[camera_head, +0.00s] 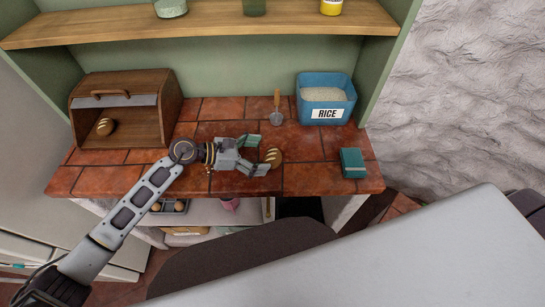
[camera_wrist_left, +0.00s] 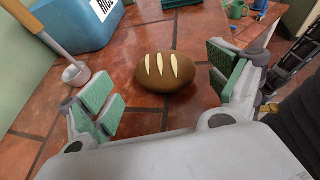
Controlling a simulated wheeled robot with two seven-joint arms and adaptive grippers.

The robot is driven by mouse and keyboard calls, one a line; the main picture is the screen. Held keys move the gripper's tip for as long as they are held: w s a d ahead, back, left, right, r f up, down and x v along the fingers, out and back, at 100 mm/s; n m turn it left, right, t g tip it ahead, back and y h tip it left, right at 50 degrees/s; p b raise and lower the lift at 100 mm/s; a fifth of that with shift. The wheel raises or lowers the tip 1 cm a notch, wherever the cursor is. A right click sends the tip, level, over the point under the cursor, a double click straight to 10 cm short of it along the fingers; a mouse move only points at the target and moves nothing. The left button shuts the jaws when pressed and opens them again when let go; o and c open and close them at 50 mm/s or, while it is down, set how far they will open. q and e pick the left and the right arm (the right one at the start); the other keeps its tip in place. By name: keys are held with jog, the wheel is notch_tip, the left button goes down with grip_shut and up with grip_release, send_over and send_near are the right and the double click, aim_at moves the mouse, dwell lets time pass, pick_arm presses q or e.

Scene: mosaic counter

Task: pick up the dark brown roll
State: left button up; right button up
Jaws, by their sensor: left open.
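The dark brown roll (camera_head: 273,156) lies on the red tiled counter just beyond the fingertips of my left gripper (camera_head: 255,155). In the left wrist view the roll (camera_wrist_left: 165,73) is oval with three pale slashes. It sits ahead of the open, green-padded fingers of my left gripper (camera_wrist_left: 165,95), roughly centred between them. The fingers do not appear to touch it. A second brown roll (camera_head: 105,127) with pale slashes sits inside the wooden bread box at the left. My right gripper is not in view.
The bread box (camera_head: 165,108) stands open at the left. A scoop (camera_head: 277,109) and a blue rice bin (camera_head: 345,90) are behind the roll. A teal box (camera_head: 352,162) is to its right. The counter's front edge (camera_head: 320,193) is near; a shelf (camera_head: 210,24) hangs above.

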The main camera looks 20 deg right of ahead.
aim_at(267, 155)
pick_arm(q)
jog(key=shift+p+x, duration=0.65)
jog(key=shift+x, duration=1.75)
jog(key=shift+s+f, duration=0.1)
jog(key=c, duration=1)
jog(key=shift+c, duration=0.2)
jog(key=shift+r+b, duration=0.5)
jog(key=shift+r, duration=4.55)
